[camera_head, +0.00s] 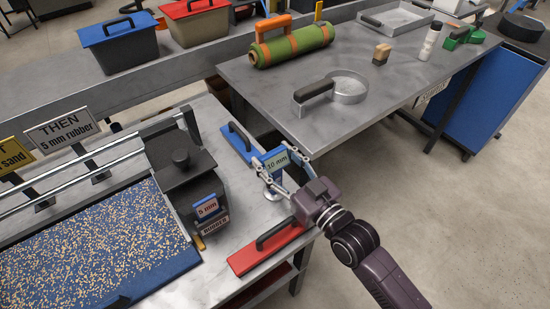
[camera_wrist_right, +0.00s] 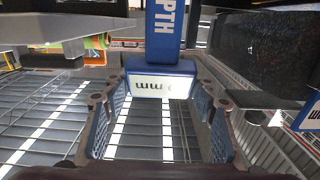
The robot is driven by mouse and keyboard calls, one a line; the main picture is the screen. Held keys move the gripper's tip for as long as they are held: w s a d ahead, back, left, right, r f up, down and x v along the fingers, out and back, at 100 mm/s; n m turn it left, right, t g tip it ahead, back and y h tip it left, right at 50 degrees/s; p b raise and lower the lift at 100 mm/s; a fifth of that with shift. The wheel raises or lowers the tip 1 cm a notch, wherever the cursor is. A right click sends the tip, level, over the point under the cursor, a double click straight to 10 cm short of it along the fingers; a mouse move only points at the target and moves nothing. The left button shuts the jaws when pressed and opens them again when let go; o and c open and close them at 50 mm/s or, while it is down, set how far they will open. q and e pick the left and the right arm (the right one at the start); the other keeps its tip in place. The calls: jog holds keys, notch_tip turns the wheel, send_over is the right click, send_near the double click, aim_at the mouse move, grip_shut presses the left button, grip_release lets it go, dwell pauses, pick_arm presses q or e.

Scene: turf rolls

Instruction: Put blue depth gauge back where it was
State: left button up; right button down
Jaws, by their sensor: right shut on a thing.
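The blue depth gauge (camera_head: 277,161) has a pale "10 mm" label and is between the fingers of my right gripper (camera_head: 279,172). In the right wrist view, the gauge (camera_wrist_right: 163,84) spans the gap between both finger pads, and its blue upright bears the letters "PTH". The right gripper is shut on it. It is over the right end of the near metal bench (camera_head: 233,178), between a blue float and a red float. I cannot tell whether its base touches the bench. My left gripper is not in view.
A blue float (camera_head: 238,141) lies just behind the gauge and a red float (camera_head: 268,248) in front. A dark hopper (camera_head: 180,172) with "5 mm" and "RUBBER" labels stands left, beside a speckled blue bed (camera_head: 90,245). A side table (camera_head: 400,100) holds a green roll (camera_head: 292,45).

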jog(key=shift+r, duration=0.1)
jog(key=c, duration=0.8)
grip_release()
jog(key=shift+f, duration=0.2)
jog(key=shift+r, duration=0.1)
jog(key=b+v, duration=0.1)
jog(key=v, duration=1.1)
jog(key=shift+r, duration=0.1)
